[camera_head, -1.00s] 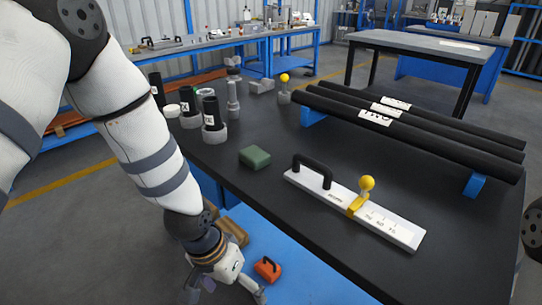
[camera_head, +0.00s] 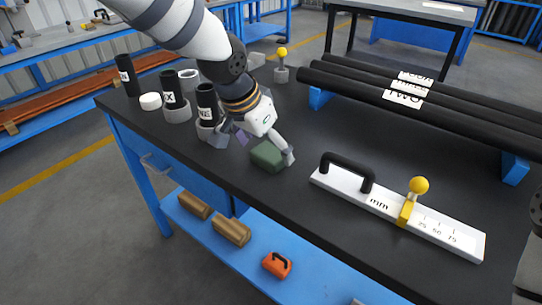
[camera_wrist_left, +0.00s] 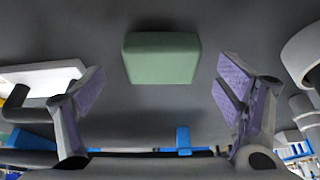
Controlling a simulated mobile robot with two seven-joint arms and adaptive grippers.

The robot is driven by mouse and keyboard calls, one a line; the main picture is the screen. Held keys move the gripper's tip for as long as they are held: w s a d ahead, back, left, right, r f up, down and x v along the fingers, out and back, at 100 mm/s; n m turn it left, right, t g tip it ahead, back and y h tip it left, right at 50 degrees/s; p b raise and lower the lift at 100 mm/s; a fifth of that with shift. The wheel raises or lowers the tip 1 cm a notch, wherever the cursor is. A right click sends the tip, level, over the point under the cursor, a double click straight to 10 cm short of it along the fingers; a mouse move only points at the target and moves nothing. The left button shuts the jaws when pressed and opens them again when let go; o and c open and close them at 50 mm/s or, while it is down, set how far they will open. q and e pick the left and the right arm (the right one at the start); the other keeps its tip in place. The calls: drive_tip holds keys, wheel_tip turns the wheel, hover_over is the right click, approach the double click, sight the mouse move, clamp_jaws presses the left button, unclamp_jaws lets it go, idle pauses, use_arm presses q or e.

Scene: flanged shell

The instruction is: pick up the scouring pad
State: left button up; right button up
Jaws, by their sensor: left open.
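The scouring pad is a green block (camera_head: 267,157) lying on the black bench top (camera_head: 330,232). It also shows in the left wrist view (camera_wrist_left: 161,57), ahead of the fingertips near the top middle. My left gripper (camera_head: 254,147) is over the bench right at the pad, with its fingers apart. In the left wrist view the open purple-padded fingers (camera_wrist_left: 162,92) stand to either side, with nothing between them. I cannot tell from the head view whether a finger touches the pad. My right gripper is out of view.
A white measuring bar (camera_head: 330,180) with a black handle and yellow knob lies to the right. Black labelled tubes (camera_head: 440,108) rest behind. Black cylinders in grey holders (camera_head: 174,95) stand close on the left. The blue lower shelf (camera_head: 205,224) holds brown rolls and an orange item.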

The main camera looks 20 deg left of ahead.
use_arm(q)
drive_tip(key=shift+x, duration=1.1)
drive_tip(key=shift+w+f, duration=0.1)
drive_tip(key=shift+f, duration=0.05)
drive_tip(key=shift+r, duration=0.2)
drive_tip(key=shift+c, duration=1.4)
drive_tip(key=c, duration=0.9)
drive_tip(key=shift+c, duration=0.2)
